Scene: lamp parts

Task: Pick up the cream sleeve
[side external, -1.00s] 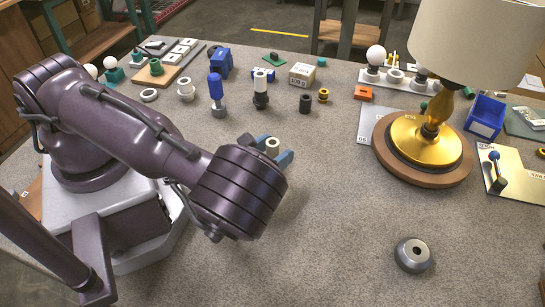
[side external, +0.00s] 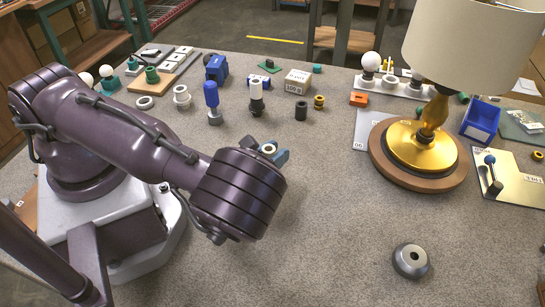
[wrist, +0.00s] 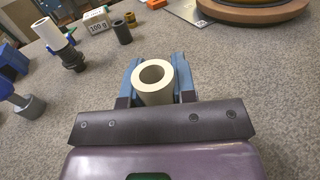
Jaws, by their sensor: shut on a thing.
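The cream sleeve (wrist: 153,98) is a short hollow cylinder, upright with its round opening facing up in the wrist view. My gripper (wrist: 153,76) is shut on it, with a blue finger on either side. In the side view the top of the sleeve (side external: 269,148) shows just past the dark wrist of my arm. A blue finger of my gripper (side external: 274,153) shows beside it. The lower part of the sleeve is hidden, and I cannot tell whether it touches the table.
A lamp with a gold base (side external: 422,145) on a wooden disc stands at right. A grey ring-shaped part (side external: 411,261) lies at front right. Behind my gripper are a white-topped black part (side external: 257,98), a blue-handled tool (side external: 212,103) and a dark cylinder (side external: 301,110). The front middle is clear.

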